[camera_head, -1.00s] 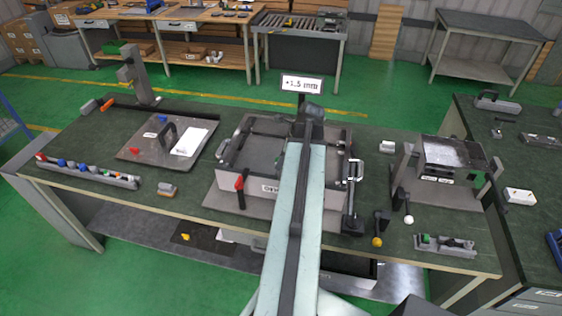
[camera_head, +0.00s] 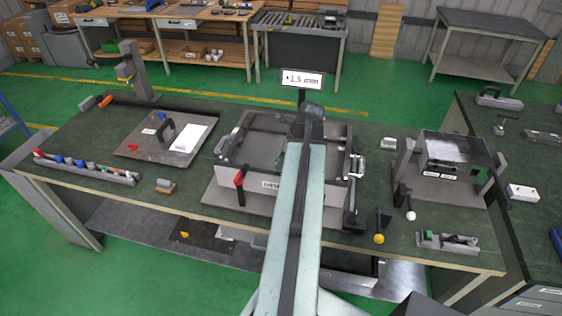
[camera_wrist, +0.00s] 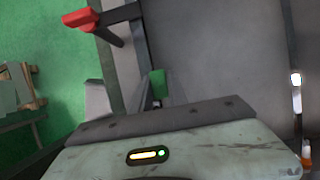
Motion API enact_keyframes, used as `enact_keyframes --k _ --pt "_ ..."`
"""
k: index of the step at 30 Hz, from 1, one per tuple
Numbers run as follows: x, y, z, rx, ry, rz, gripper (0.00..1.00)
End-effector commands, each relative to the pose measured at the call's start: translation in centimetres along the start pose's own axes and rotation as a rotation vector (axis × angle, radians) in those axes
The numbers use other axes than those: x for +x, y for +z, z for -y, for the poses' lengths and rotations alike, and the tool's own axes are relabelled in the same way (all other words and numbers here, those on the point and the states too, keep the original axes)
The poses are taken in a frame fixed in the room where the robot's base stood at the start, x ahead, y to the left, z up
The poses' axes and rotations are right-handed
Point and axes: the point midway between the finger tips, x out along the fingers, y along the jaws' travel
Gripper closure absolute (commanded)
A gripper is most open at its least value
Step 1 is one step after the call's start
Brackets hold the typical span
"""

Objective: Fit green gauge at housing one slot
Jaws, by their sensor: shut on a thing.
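A small green gauge (camera_wrist: 158,84) stands upright between the fingers of my gripper (camera_wrist: 140,92) in the wrist view. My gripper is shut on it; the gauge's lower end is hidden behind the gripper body. In the head view my arm reaches over the large grey framed housing (camera_head: 258,188) mid-bench. My arm covers part of the housing, and the gripper's fingers cannot be made out there. The wrist view shows the housing's dark frame bar (camera_wrist: 146,45) just beyond the gauge. I cannot tell which slot is housing one's, or whether the gauge touches the frame.
A red-handled clamp (camera_head: 239,180) stands at the housing's front left; its handle also shows in the wrist view (camera_wrist: 80,18). A sign (camera_head: 303,80) reading 1.5 mm stands behind. A plate with a black handle (camera_head: 166,131) lies left, a boxy fixture (camera_head: 455,148) right.

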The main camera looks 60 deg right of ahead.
Motion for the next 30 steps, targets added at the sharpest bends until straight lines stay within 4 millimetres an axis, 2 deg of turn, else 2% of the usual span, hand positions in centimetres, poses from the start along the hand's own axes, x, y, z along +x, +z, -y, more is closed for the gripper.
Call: enact_keyframes --k 12,13,15,25,30 --pt "1.1 -0.5 0.0 0.0 0.0 0.0 1.0" --pt "1.0 -0.4 0.0 0.0 0.0 0.0 0.75" --pt "0.9 -0.4 0.0 0.0 0.0 0.0 0.55" --pt "0.8 -0.4 0.0 0.0 0.0 0.0 0.55" --pt "-0.6 -0.2 0.0 0.001 0.0 0.0 0.55"
